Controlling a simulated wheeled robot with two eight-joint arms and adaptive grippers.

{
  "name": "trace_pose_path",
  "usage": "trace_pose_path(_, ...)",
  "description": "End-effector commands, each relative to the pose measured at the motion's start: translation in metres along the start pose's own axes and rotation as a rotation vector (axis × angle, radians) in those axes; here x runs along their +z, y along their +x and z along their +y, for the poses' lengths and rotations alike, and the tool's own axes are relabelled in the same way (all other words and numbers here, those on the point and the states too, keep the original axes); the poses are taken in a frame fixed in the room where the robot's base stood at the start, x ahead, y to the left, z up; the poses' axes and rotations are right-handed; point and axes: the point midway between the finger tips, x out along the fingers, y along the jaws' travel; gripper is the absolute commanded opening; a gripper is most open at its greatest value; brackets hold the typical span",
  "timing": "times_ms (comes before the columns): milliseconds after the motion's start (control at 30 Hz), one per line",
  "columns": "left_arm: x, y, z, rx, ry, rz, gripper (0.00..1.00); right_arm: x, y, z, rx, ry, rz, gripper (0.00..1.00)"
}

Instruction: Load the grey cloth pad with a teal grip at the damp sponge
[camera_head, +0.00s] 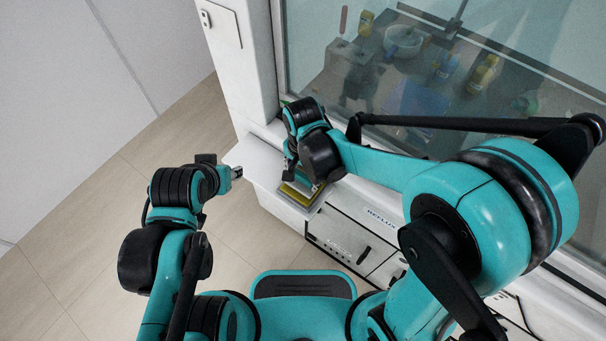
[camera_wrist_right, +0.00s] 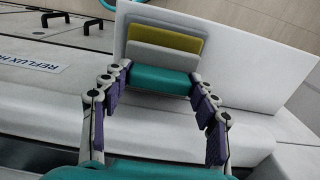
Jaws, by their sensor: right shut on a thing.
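The grey cloth pad (camera_wrist_right: 160,60) shows as a narrow grey strip beside its teal grip (camera_wrist_right: 160,80) in the right wrist view. My right gripper (camera_wrist_right: 158,86) is shut on the teal grip, with a finger at each end of it. The yellow damp sponge (camera_wrist_right: 165,38) lies just beyond the grey strip; its yellow edge also shows in the head view (camera_head: 297,195). The pad seems to be over or against the sponge, but I cannot tell whether they touch. My left gripper (camera_head: 237,172) is held to the left, away from the pad; its jaw opening is unclear.
The sponge is on a white ledge (camera_head: 246,160) at the hood's front corner. Below it is a cabinet front marked REFLUX (camera_head: 372,228) with black handles. Behind the glass (camera_head: 450,70) stand bottles and a white bowl (camera_head: 403,40). Open floor lies at the left.

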Motion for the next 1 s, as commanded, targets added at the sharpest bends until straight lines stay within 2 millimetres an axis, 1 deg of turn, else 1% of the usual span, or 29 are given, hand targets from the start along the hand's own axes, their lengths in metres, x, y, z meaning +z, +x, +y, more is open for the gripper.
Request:
trace_pose_path(367, 0.0003, 0.0004, 0.0, 0.0, 0.0, 0.0, 0.38, 0.0, 0.0005, 0.0, 0.0, 0.0, 0.0, 0.36)
trace_pose_path(1000, 0.004, 0.0056, 0.0, 0.0, 0.0, 0.0, 0.38, 0.0, 0.0081, 0.0, 0.0, 0.0, 0.0, 0.36)
